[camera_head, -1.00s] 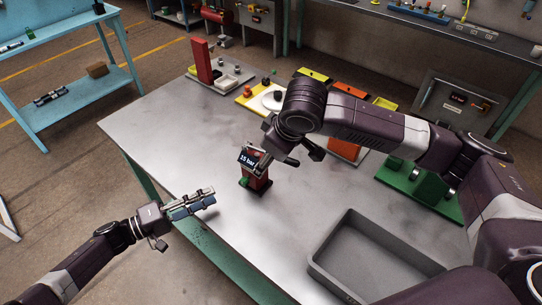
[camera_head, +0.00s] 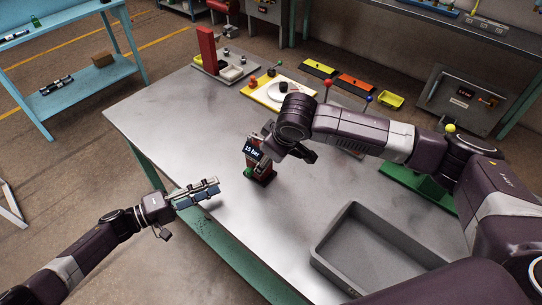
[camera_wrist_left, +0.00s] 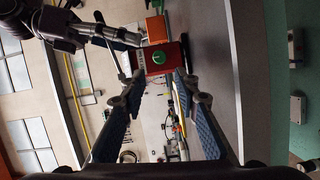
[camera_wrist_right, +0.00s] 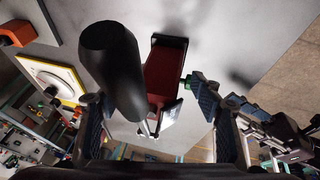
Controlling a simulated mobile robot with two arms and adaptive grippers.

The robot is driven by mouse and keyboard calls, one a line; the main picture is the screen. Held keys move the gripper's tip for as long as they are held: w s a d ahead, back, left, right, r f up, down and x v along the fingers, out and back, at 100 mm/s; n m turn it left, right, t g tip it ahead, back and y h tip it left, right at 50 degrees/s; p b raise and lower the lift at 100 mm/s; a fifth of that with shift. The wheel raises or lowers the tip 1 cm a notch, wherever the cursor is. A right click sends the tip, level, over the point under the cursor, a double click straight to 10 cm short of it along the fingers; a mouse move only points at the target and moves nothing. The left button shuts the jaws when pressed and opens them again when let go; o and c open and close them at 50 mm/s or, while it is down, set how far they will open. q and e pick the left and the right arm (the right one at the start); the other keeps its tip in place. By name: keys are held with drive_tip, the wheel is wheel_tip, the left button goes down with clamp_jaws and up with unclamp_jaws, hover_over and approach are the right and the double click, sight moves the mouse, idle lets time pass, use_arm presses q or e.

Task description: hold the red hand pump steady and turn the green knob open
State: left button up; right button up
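The red hand pump (camera_head: 263,168) stands upright on the table, with a small display that appears to read 15 bar. Its green knob (camera_head: 248,172) faces the left gripper. My left gripper (camera_head: 216,188) is short of the knob, not touching. In the left wrist view its fingers are open, with the pump (camera_wrist_left: 153,68) and green knob (camera_wrist_left: 157,59) ahead between them. My right gripper (camera_head: 285,147) is above and beside the pump, hiding its upper part. In the right wrist view its fingers are open, with a black handle (camera_wrist_right: 115,70) and the pump (camera_wrist_right: 165,72) between them.
A grey tray (camera_head: 335,232) is at the table's front right. A green stand (camera_head: 420,184) lies partly behind my right arm. Yellow and orange blocks (camera_head: 353,82) and a board with a white disc (camera_head: 258,97) stand farther back. The table left of the pump is clear.

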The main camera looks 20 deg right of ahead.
clamp_jaws()
use_arm(q)
drive_tip(key=shift+o, duration=1.1)
